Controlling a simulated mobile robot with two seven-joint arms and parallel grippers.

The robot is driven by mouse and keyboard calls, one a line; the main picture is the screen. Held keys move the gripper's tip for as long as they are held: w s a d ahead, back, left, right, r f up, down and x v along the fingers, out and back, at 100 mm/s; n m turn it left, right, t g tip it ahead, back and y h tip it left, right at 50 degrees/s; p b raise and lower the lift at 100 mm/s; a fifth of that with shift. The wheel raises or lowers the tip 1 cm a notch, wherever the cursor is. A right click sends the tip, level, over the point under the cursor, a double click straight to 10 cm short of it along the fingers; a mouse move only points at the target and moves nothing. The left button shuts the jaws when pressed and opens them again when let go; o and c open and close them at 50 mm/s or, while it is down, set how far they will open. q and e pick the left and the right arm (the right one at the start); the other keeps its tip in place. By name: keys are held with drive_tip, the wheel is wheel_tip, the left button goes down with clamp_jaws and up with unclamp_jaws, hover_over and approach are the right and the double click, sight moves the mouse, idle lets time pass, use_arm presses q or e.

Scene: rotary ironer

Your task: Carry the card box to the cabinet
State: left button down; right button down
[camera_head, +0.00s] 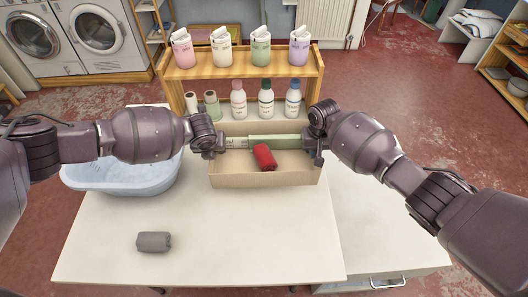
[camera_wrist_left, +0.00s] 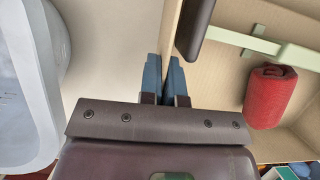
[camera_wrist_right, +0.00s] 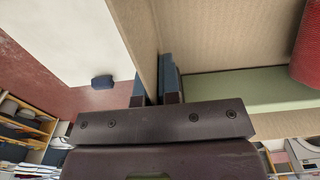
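The card box (camera_head: 240,180) is an open, tan box by the back edge of the white table, in front of the wooden shelf. It holds a red roll (camera_head: 264,157) and a long pale green piece (camera_head: 275,141). My left gripper (camera_head: 212,152) is at its left end, fingers closed around the end wall, as the left wrist view (camera_wrist_left: 164,78) shows. My right gripper (camera_head: 316,153) is closed around the right end wall, also seen in the right wrist view (camera_wrist_right: 154,80). I cannot tell whether the box touches the table.
A pale blue basin (camera_head: 120,178) stands left of the box. A grey roll (camera_head: 154,241) lies on the front left of the table (camera_head: 240,240). The shelf (camera_head: 240,67) holds several bottles and packs. A lower white-topped unit (camera_head: 385,235) with a metal handle adjoins at right.

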use_arm(q)
drive_tip(key=shift+s, duration=0.1)
use_arm(e)
drive_tip(key=shift+s, duration=0.1)
